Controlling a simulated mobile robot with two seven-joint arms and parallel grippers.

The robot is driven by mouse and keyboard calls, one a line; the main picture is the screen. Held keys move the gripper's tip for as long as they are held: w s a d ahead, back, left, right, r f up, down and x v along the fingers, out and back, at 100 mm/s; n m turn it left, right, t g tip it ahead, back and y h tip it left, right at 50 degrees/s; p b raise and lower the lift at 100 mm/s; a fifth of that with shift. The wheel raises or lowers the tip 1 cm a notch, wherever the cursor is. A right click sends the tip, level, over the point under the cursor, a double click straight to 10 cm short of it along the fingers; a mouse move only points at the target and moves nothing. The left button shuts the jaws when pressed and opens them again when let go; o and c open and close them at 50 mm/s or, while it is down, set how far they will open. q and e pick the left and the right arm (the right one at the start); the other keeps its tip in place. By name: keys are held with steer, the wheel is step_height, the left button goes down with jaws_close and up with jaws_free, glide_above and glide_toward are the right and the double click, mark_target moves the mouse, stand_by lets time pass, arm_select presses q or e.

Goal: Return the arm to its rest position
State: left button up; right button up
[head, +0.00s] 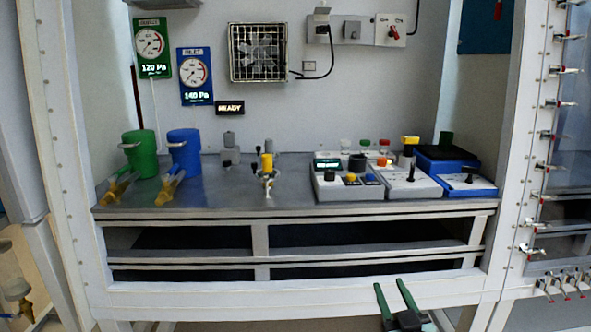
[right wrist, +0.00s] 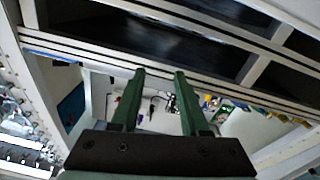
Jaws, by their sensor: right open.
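My right gripper (head: 395,296) shows at the bottom of the head view, right of the middle, with two green fingers. It is in front of the lower white rail of the glovebox frame, below the bench top. The right wrist view shows the same two green fingers (right wrist: 159,72) apart, with nothing between them. The gripper is open and empty. Most of the right arm is out of the picture. My left gripper is not in either view.
The steel bench (head: 225,192) carries a green canister (head: 141,158), a blue canister (head: 184,150), a brass valve (head: 267,172) and several instrument boxes. White frame posts stand at both sides, with red-tipped clamps (head: 545,165) on the right. The floor in front is mostly out of view.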

steer(key=s+a+n+y, duration=0.2)
steer(key=s+a+y, duration=0.1)
steer(key=s, duration=0.7)
steer(key=s+a+n+y, duration=0.1)
steer(key=s+a+y, duration=0.1)
steer(key=s, duration=0.9)
arm_select(q)
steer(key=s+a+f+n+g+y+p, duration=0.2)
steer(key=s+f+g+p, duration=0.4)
steer(key=p, duration=1.7)
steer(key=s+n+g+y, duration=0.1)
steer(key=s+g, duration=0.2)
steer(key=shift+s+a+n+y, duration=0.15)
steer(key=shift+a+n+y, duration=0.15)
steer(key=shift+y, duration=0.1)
arm_select(e)
steer(key=s+d+f+m+g+h, duration=0.2)
steer(key=s+f+m+g+h, duration=0.1)
steer(key=s+f+g, duration=0.3)
steer(key=s+g, duration=0.2)
steer(key=g, duration=0.1)
steer(key=shift+s+f+m, duration=0.2)
steer(key=shift+f+m, duration=0.1)
